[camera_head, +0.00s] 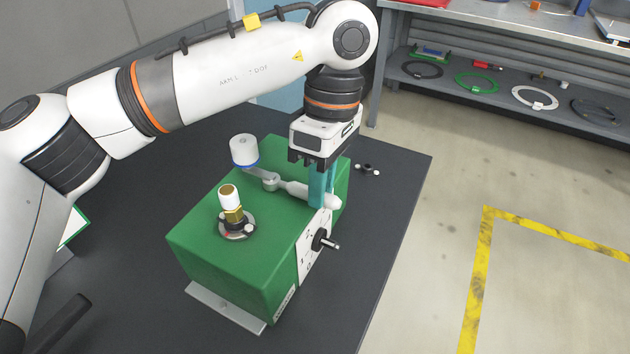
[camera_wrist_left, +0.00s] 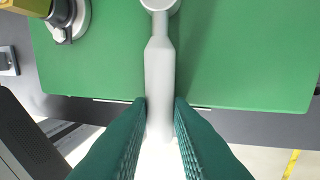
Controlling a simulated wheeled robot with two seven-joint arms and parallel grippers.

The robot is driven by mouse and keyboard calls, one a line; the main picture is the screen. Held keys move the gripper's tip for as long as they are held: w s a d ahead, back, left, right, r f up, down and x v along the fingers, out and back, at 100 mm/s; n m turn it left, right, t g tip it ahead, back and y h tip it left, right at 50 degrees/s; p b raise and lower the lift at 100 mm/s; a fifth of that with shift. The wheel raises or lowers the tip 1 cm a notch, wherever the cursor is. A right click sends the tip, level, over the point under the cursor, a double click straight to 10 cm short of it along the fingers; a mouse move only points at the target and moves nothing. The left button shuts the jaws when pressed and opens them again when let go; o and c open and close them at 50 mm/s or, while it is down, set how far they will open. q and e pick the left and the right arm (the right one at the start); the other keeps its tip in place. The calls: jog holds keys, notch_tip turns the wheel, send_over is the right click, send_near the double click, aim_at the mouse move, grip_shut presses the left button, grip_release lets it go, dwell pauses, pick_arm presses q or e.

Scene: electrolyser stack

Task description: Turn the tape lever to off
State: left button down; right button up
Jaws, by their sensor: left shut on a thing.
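The tape lever (camera_head: 297,188) is a pale handle on a grey pivot on top of the green box (camera_head: 205,247). It points right toward the box's edge, over the white side panel. My left gripper (camera_head: 322,200) comes down from above, its teal fingers shut on the outer part of the handle. In the left wrist view, the lever (camera_wrist_left: 159,75) runs from the pivot at the top edge down between the teal fingers (camera_wrist_left: 160,122), one on each side. The off marking cannot be made out. My right gripper is not in view.
A brass fitting with a white top (camera_head: 231,205) and a white capped cylinder with a blue ring (camera_head: 243,151) stand near the lever. A black handle (camera_head: 324,241) sticks out of the side panel. A small part (camera_head: 367,168) lies on the dark table (camera_head: 395,190).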

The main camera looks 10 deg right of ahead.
pick_arm(q)
jog(key=shift+s, duration=0.1)
dwell(0.4)
jog(key=c, duration=1.3)
grip_release()
jog(key=shift+a, duration=0.1)
jog(key=shift+r, duration=0.1)
notch_tip(320, 180, up, 12)
jog(key=w+d, duration=0.1)
jog(key=shift+w+d+p, duration=0.25)
jog(key=shift+w+p, duration=0.05)
jog(key=shift+w, duration=0.1)
